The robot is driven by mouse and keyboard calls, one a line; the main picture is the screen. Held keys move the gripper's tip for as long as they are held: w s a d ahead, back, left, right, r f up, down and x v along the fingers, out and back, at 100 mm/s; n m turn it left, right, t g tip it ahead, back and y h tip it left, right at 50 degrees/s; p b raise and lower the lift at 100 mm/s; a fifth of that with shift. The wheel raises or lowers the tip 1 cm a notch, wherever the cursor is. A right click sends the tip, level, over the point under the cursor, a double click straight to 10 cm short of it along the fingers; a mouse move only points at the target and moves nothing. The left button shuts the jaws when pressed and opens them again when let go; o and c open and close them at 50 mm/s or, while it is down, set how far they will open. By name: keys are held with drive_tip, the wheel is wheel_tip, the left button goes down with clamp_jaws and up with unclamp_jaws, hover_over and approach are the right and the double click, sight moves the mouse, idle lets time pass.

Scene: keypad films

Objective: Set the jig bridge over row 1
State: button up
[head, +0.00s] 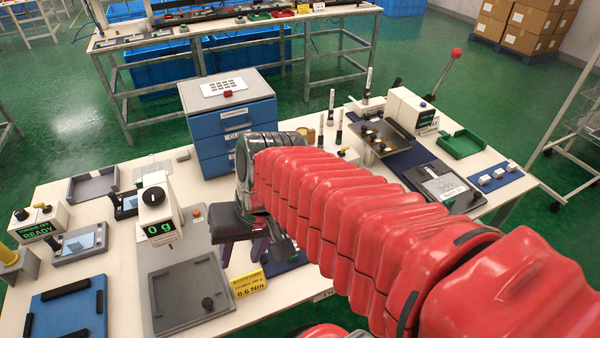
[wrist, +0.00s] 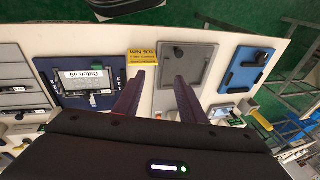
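In the head view my gripper (head: 245,248) hangs over the bench's middle, partly behind my red arm sleeve. A dark blue board (wrist: 45,68) left of the fingers in the wrist view carries a dark-framed holder (wrist: 88,80) with a white "Batch 40" label and a small grey-green block at its edge. I cannot tell which part is the jig bridge. Its rows are too small to tell. My arm hides most of this board in the head view.
A yellow "0.6 Nm" card (head: 249,284) lies beside a grey plate (head: 185,290) with a black knob. A scale reading 0 g (head: 158,210), a blue drawer cabinet (head: 232,120) and a blue fixture (head: 65,308) stand around. Grey trays (wrist: 20,80) sit at the wrist view's left.

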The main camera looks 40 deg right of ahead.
drive_tip(key=w+d+f+m+t+y, duration=0.3)
drive_tip(key=w+d+m+t+y, duration=0.15)
drive_tip(key=d+m, duration=0.35)
drive_tip(key=w+d+f+m+t+y, duration=0.3)
drive_tip(key=w+d+m+y, duration=0.15)
drive_tip(key=m, duration=0.65)
drive_tip(key=s+d+f+m+t+h, duration=0.1)
drive_tip(key=d+m+t+h, duration=0.3)
drive_tip(key=d, duration=0.6)
drive_tip(key=s+d+f+m+t+h, duration=0.2)
drive_tip(key=d+f+m+t+h, duration=0.1)
drive_tip(key=d+m, duration=0.4)
drive_tip(key=d+f+h, duration=0.1)
drive_tip(key=d+h, duration=0.1)
drive_tip(key=d, duration=0.1)
drive_tip(key=shift+s+f+m+t, duration=0.3)
drive_tip(key=shift+m+t, duration=0.05)
drive_tip(key=shift+m, duration=0.05)
drive_tip(key=shift+w, duration=0.1)
drive_tip(key=w+a, duration=0.1)
drive_tip(key=w, duration=1.2)
drive_tip(key=shift+w+a, duration=0.2)
drive_tip(key=shift+w, duration=0.1)
drive_tip(key=shift+c, duration=0.6)
